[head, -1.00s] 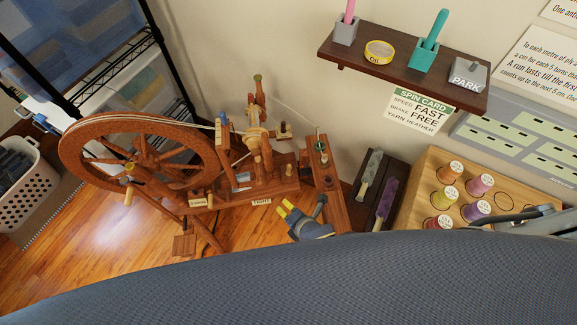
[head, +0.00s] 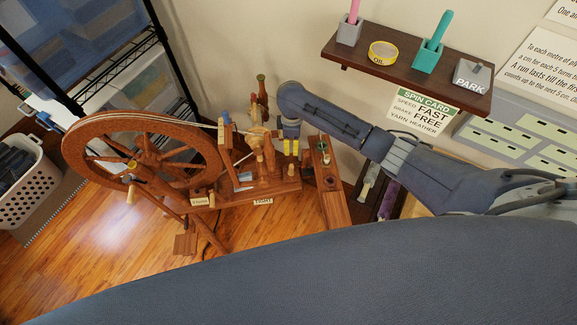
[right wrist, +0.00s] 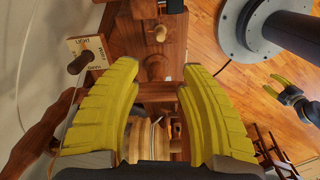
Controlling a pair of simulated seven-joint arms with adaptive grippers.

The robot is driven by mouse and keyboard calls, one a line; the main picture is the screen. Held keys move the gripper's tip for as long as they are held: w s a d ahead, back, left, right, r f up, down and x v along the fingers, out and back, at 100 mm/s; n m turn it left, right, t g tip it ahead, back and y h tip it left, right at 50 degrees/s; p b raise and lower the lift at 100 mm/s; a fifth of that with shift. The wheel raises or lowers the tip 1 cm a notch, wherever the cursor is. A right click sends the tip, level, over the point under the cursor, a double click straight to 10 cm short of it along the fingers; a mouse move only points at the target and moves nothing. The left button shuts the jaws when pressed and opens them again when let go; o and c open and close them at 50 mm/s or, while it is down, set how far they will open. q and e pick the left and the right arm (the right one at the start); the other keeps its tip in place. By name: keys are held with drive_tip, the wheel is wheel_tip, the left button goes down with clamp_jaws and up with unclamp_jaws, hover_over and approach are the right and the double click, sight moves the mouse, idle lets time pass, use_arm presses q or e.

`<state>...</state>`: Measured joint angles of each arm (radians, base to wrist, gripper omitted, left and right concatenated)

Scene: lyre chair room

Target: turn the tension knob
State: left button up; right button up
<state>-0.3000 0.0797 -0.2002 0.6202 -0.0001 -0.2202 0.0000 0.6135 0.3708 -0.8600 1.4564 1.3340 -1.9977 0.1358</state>
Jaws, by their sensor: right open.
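The wooden spinning wheel (head: 140,150) stands on the floor at the left of the head view, with a small label (head: 262,201) on its bed. My right gripper (head: 291,147) is over the wheel's right end, beside the flyer posts. In the right wrist view its yellow fingers (right wrist: 160,110) are open and empty, with a pale wooden spool (right wrist: 145,140) low between them. A round wooden knob (right wrist: 160,33) lies ahead, and a dark knob (right wrist: 80,63) sits by a lettered card at left. I cannot tell which is the tension knob. My left gripper (right wrist: 278,87) shows only small in the wrist view.
A dark wall shelf (head: 400,62) with small holders is above my right arm. A narrow wooden stand (head: 328,185) is right of the wheel. A white basket (head: 28,180) and wire rack are at left. Bare floor shows below the wheel.

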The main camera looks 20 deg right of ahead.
sight(291, 165)
wheel_tip(291, 165, down, 17)
drive_tip(key=shift+w+f, duration=0.1)
idle(0.7)
idle(0.3)
clamp_jaws()
